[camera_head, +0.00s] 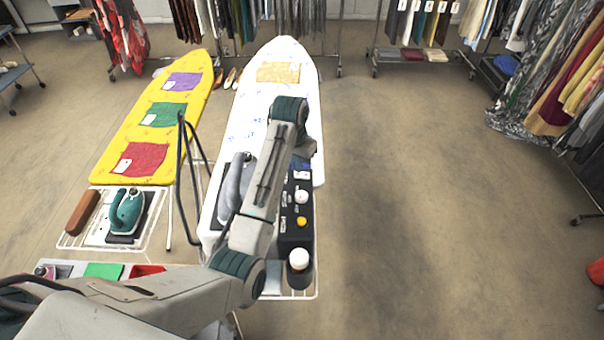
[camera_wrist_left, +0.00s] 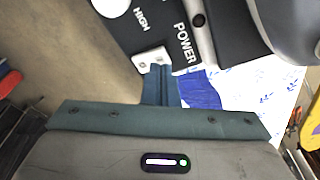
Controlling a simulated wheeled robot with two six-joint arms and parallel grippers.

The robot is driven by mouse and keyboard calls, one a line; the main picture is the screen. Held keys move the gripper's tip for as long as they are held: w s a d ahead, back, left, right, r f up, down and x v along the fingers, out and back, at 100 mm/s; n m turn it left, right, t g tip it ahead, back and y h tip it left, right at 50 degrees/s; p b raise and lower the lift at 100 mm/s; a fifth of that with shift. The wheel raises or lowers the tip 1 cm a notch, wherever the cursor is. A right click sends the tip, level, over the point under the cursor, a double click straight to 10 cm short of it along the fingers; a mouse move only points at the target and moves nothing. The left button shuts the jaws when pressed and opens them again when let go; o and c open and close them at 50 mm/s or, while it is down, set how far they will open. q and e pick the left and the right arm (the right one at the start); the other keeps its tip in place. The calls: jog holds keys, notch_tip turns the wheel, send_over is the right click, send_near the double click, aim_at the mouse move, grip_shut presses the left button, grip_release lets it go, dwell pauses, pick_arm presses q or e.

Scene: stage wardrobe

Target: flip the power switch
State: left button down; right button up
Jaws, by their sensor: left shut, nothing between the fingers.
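The black control panel (camera_head: 284,240) sits along the right side of the white ironing board. In the left wrist view the panel (camera_wrist_left: 125,35) has the labels HIGH and POWER. A white plate, apparently the power switch (camera_wrist_left: 146,58), is by the word POWER at the panel's edge. My left gripper (camera_wrist_left: 158,70) is shut and empty, its fingertips right at this plate and covering part of it. I cannot tell whether they touch, or which way the switch is set. In the head view the left gripper (camera_head: 301,164) points down over the panel's far end. My right gripper is not in view.
A grey iron (camera_head: 233,185) stands left of the panel on the white ironing board (camera_head: 262,100), partly behind my arm. A yellow board (camera_head: 140,150) with cloths and a teal iron (camera_head: 126,212) is further left. Knobs and a white-capped cylinder (camera_head: 298,260) rise nearby. The floor right is clear.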

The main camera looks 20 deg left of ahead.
aim_at(298, 174)
pick_arm(q)
jog(key=shift+f, duration=0.8)
jog(key=shift+r, duration=3.55)
jog(key=shift+f, duration=0.1)
